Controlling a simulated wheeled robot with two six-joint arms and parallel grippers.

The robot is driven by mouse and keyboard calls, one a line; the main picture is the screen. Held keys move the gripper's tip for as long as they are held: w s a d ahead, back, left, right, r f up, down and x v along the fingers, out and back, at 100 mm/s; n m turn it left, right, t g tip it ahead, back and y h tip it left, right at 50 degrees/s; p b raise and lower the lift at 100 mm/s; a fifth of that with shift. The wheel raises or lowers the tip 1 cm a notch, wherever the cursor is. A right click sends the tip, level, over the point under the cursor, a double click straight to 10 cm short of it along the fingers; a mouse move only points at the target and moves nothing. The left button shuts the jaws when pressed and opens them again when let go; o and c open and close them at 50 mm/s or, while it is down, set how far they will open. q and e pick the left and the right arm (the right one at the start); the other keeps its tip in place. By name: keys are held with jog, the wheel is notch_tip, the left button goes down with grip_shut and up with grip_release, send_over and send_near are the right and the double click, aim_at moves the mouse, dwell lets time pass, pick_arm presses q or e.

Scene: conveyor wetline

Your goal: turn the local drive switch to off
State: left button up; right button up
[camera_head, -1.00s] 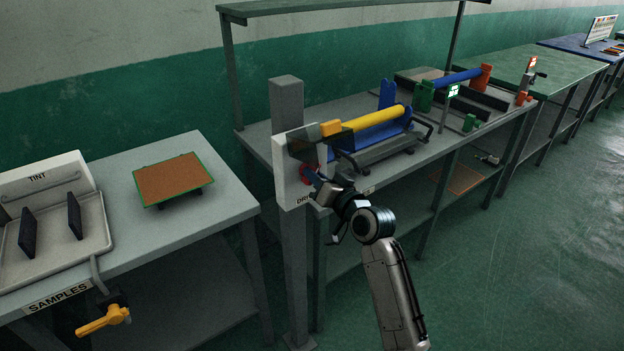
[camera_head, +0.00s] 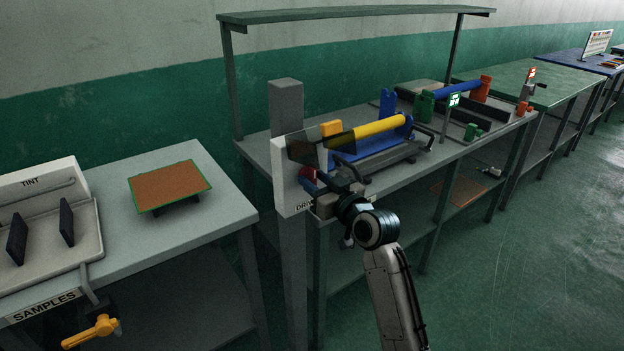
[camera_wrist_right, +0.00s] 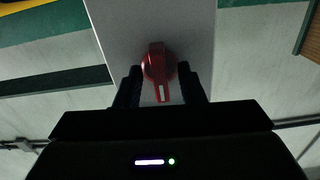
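The local drive switch is a red knob (camera_wrist_right: 158,62) with a raised bar handle and a pale mark at one end. It sits on a light panel (camera_head: 285,178) mounted on a grey post, and it also shows as a small red knob in the head view (camera_head: 308,175). My right gripper (camera_wrist_right: 161,78) is at the panel, with one dark finger on each side of the knob. A gap seems to show between the fingers and the bar handle. In the head view the gripper (camera_head: 320,182) partly covers the knob and the panel's label.
A dark see-through guard (camera_head: 318,150) sticks out above the knob. Behind the panel, a bench carries a yellow roller (camera_head: 380,126) and blue frames. At left, the samples table (camera_head: 225,205) holds a brown board (camera_head: 168,186) and a tint tray. Open floor lies at right.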

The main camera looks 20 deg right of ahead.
jog(key=shift+p+v, duration=0.65)
jog(key=shift+v, duration=1.2)
jog(key=v, duration=0.3)
jog(key=shift+s+r+p, duration=0.1)
jog(key=shift+s+p, duration=0.05)
jog(key=shift+p, duration=0.2)
